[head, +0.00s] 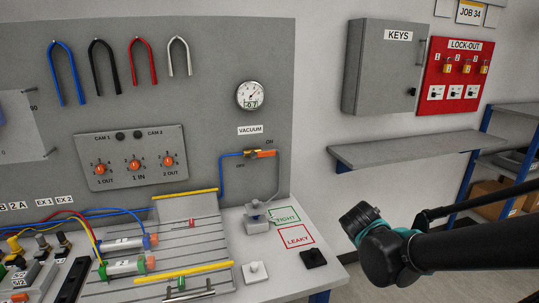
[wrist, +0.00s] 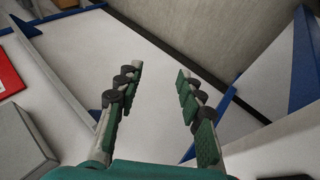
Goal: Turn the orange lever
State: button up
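The orange lever (head: 261,153) sits on a small valve on the grey upright panel, below the VACUUM label and the round gauge (head: 251,96). It lies roughly horizontal, with small labels above right and below left of it. A blue tube runs to its left side and a grey tube leaves on its right. In the wrist view my gripper (wrist: 157,75) is open, with nothing between its fingers. My arm enters the head view from the right, well away from the lever; the fingers cannot be made out there. The lever is not in the wrist view.
A grey KEYS cabinet (head: 383,66), a red LOCK-OUT board (head: 455,75) and a grey shelf (head: 415,146) are right of the panel. A knob plate (head: 130,155) is left of the lever. Below stand a suction cup stand (head: 256,216) and a slatted fixture (head: 190,240).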

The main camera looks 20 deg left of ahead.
jog(key=w+a+r+n+t, duration=0.35)
jog(key=a+r, duration=0.25)
jog(key=a, duration=0.3)
jog(key=n+t+y, duration=0.6)
jog(key=n+t, duration=0.1)
jog(key=n, duration=0.2)
send_near(269, 154)
jog(key=w, duration=0.3)
jog(key=w+a, duration=0.1)
jog(key=w, duration=0.6)
jog(key=shift+w+a, duration=0.2)
jog(key=shift+w, duration=0.05)
grip_shut()
